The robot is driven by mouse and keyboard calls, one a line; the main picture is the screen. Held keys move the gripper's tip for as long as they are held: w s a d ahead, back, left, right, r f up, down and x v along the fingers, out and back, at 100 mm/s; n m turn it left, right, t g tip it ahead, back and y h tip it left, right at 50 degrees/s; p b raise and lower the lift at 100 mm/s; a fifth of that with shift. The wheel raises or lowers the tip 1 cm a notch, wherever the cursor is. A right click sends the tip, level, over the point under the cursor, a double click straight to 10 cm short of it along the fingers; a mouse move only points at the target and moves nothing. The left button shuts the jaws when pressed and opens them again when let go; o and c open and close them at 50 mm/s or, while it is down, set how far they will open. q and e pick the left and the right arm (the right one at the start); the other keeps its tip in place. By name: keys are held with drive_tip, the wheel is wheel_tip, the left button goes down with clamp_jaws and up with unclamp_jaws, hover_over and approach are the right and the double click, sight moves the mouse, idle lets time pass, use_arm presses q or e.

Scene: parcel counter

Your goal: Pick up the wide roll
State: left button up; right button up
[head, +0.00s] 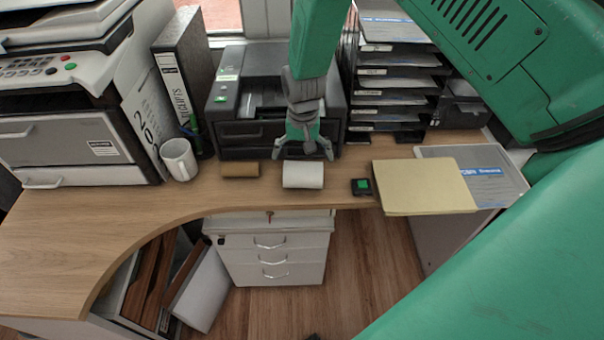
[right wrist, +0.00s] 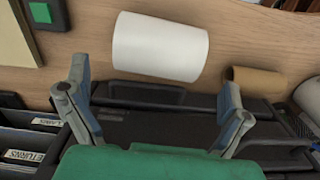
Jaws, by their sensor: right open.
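The wide roll is a white paper roll (head: 303,176) lying on its side on the wooden counter, in front of the black printer. In the right wrist view the white roll (right wrist: 160,47) lies ahead of my fingertips, between their lines and apart from them. My right gripper (head: 303,152) is open and empty, just behind and above the roll in the head view. Its two spread fingers also show in the right wrist view (right wrist: 152,95). A narrower brown roll (head: 240,170) lies left of the white one. My left gripper is not in view.
A black printer (head: 235,128) stands behind the rolls. A white mug (head: 179,159) is on the left. A small black box with a green top (head: 361,187) and a yellow envelope (head: 424,186) lie to the right. The counter's front edge is close to the rolls.

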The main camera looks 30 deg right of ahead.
sight(303, 165)
wheel_tip(303, 165, down, 5)
drive_tip(key=shift+r, duration=0.15)
drive_tip(key=c, duration=1.2)
drive_tip(key=shift+r, duration=0.1)
wheel_tip(303, 165, up, 10)
drive_tip(key=shift+f, duration=0.1)
